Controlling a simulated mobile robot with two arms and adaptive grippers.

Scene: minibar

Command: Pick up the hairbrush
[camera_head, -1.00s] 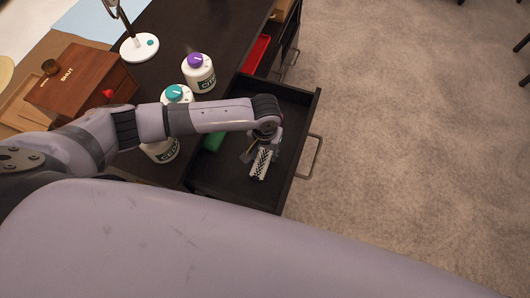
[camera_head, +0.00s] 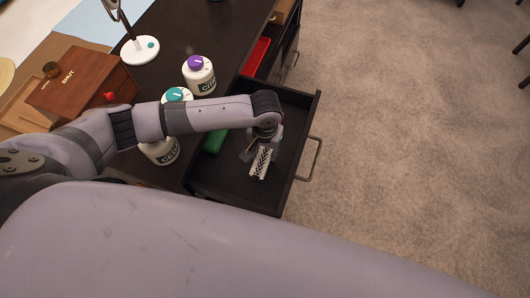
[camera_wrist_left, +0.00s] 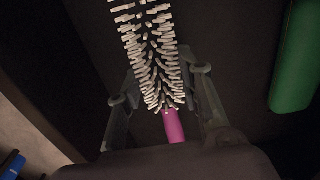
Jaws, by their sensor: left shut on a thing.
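The hairbrush (camera_head: 260,162) is over the open dark drawer (camera_head: 240,186), its white bristles facing up. In the left wrist view the hairbrush (camera_wrist_left: 155,55) shows rows of pale bristles and a pink handle (camera_wrist_left: 174,127). My left gripper (camera_head: 254,150) reaches down into the drawer and is shut on the hairbrush; its fingers (camera_wrist_left: 160,95) stand on either side of the brush near where bristles meet handle. Whether the brush touches the drawer floor is hard to tell. My right gripper is not in view.
A green object (camera_head: 214,139) lies in the drawer beside the brush; it also shows in the left wrist view (camera_wrist_left: 297,60). White jars with purple (camera_head: 199,75) and teal (camera_head: 177,96) tops stand on the dark desk, near a wooden box (camera_head: 80,82). Carpet to the right is clear.

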